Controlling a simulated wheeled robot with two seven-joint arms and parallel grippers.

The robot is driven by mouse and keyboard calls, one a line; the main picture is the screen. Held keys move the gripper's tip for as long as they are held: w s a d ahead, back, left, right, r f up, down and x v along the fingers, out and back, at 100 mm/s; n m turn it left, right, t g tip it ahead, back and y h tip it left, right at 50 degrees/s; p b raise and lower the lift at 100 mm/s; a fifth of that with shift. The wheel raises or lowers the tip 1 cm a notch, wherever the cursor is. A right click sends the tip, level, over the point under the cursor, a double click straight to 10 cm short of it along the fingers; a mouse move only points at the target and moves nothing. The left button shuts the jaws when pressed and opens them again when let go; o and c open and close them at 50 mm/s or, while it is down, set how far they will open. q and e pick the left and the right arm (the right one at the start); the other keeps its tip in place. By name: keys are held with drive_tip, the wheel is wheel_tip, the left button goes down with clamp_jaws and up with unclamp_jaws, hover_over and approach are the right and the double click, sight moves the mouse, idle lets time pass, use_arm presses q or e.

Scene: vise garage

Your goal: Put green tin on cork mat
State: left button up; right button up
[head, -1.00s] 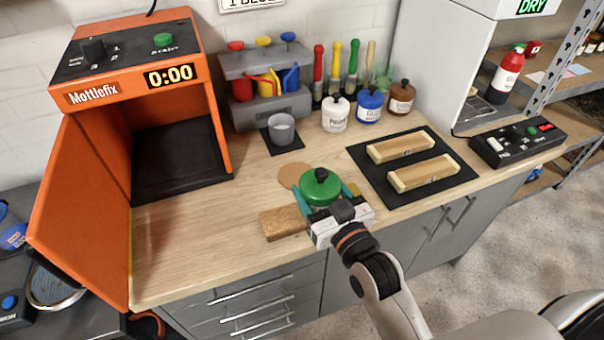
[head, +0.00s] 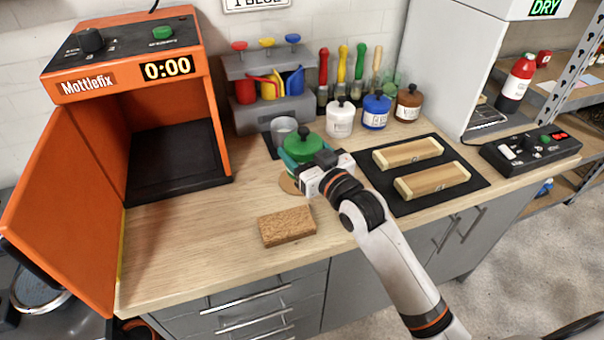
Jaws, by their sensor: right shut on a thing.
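The green tin (head: 304,145), with a dark knob on its lid, is upright between the fingers of my right gripper (head: 303,162). The gripper is shut on it from the near side and hides its lower part. The cork mat (head: 288,185), a flat round tan disc, lies on the bench under and just in front of the tin. Most of the mat is hidden by the tin and gripper. I cannot tell whether the tin touches the mat or is held above it. My left gripper is not in view.
A grey cup (head: 283,128) stands close behind the tin. White (head: 340,120), blue (head: 375,113) and brown (head: 408,106) jars stand behind right. A black mat (head: 410,207) with two wooden pieces lies right. A brown block (head: 287,225) lies in front. The orange oven (head: 165,80) stands open at left.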

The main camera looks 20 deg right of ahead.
drive_tip(key=shift+f, duration=2.75)
drive_tip(key=shift+f, duration=0.1)
drive_tip(key=o, duration=1.3)
drive_tip(key=shift+f, duration=0.1)
drive_tip(key=shift+s, duration=0.35)
drive_tip(key=b+v, duration=0.1)
drive_tip(key=v, duration=1)
drive_tip(key=shift+s+d, duration=0.1)
drive_tip(key=shift+s, duration=0.1)
